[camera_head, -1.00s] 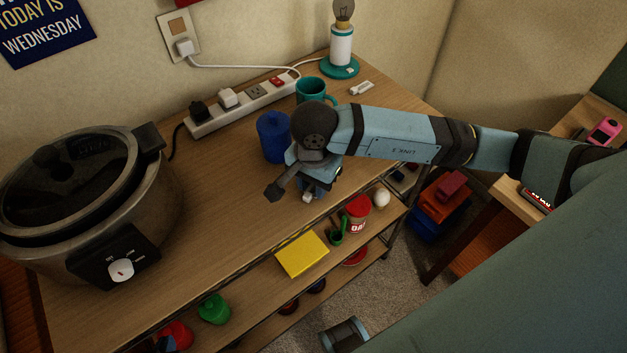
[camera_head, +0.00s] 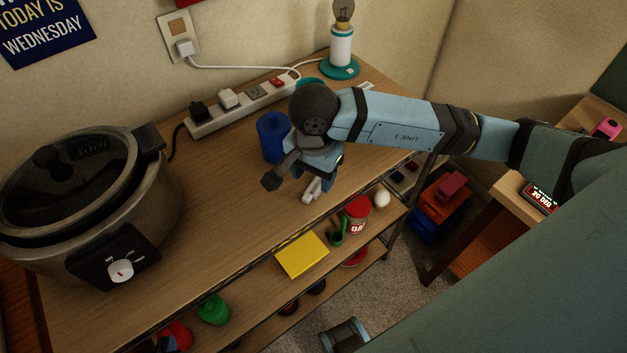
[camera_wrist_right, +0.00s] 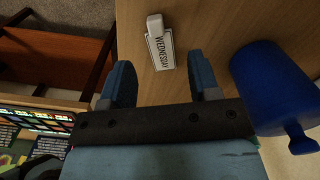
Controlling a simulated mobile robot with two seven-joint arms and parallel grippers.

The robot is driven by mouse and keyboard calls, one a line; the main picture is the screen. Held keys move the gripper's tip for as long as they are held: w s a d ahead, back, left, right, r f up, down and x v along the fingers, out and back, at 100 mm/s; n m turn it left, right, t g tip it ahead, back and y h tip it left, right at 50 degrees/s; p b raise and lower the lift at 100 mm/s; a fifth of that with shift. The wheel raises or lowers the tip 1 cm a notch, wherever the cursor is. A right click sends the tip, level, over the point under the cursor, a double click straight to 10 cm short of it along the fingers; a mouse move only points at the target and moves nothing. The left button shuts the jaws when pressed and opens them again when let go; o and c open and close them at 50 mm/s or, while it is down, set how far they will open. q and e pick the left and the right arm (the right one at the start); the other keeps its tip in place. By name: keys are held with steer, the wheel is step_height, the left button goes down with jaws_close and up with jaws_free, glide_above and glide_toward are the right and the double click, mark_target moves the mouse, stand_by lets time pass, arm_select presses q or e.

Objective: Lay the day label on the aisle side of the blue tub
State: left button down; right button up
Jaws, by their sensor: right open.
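The blue tub (camera_head: 273,137) stands upright on the wooden top, left of my right gripper; it also shows at the right of the wrist view (camera_wrist_right: 272,88). The day label (camera_wrist_right: 160,52), a white plate reading WEDNESDAY with a white grip block, lies on the wood, apart from the tub. In the head view the label (camera_head: 312,190) shows as a small white piece near the front edge, on the tub's front-right side. My right gripper (camera_wrist_right: 160,78) is open, its fingers apart, with the label beyond and between the tips.
A large cooker (camera_head: 85,200) fills the left. A power strip (camera_head: 240,105), a mostly hidden teal mug (camera_head: 309,82) and a lamp (camera_head: 341,50) stand behind. A wall poster (camera_head: 45,28) reads TODAY IS WEDNESDAY. The wood between cooker and tub is clear.

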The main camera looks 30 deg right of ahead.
mark_target(314, 191)
step_height(314, 191, up, 9)
steer(key=shift+f, duration=0.2)
stand_by(0.6)
